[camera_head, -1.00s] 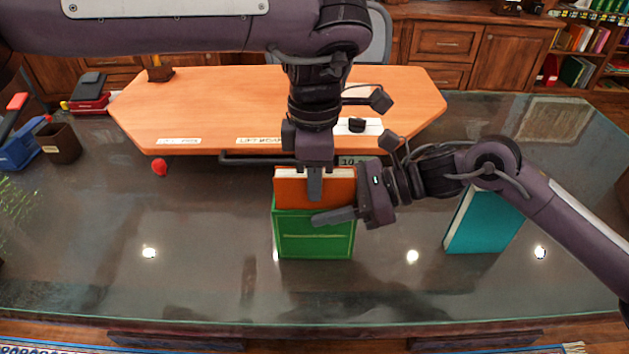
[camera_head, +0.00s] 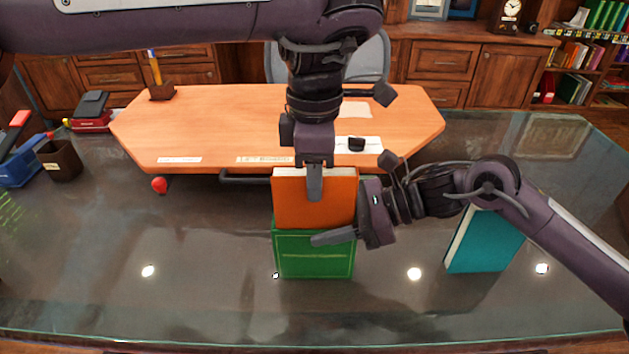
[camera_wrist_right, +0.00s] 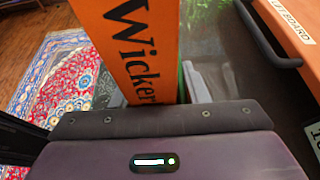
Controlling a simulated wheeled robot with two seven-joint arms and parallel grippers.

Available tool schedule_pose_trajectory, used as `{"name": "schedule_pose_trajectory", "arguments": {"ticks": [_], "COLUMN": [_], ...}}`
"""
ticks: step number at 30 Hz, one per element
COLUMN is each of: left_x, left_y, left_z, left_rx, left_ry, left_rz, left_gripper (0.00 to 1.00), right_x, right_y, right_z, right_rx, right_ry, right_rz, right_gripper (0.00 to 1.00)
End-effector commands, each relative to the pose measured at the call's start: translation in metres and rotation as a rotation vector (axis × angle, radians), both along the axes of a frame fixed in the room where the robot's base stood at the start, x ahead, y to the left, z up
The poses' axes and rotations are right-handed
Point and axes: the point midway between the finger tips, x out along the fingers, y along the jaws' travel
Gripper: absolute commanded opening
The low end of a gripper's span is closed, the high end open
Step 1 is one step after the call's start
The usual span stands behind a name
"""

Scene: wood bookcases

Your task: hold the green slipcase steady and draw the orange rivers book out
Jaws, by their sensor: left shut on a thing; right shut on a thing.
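The green slipcase (camera_head: 315,258) stands upright on the dark glossy table in the head view. The orange book (camera_head: 336,200) sticks well up out of its top, with its lower part hidden inside. My left gripper (camera_head: 315,182) points down from above and is shut on the book's top edge, one finger on its front face. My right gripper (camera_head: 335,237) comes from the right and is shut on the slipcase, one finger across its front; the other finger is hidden. The right wrist view shows the book's orange spine (camera_wrist_right: 135,45) with the lettering "Wicker".
A teal book (camera_head: 485,241) stands to the right under my right arm. An orange wooden board (camera_head: 200,125) lies behind the slipcase. A red berry-like thing (camera_head: 159,185) and a dark cup (camera_head: 58,160) are at the left. The table in front is clear.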

Motion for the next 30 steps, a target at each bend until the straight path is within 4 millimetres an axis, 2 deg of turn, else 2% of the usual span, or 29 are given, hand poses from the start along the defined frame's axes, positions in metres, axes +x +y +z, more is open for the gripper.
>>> {"name": "schedule_pose_trajectory", "arguments": {"ticks": [30], "left_x": [0.000], "left_y": [0.000], "left_z": [0.046], "left_rx": [-0.001], "left_ry": [-0.003], "left_rz": [0.001], "left_gripper": [0.00], "right_x": [0.000], "right_y": [0.000], "right_z": [-0.001], "right_rx": [-0.002], "right_ry": [0.003], "right_rz": [0.000], "right_gripper": [0.15]}}
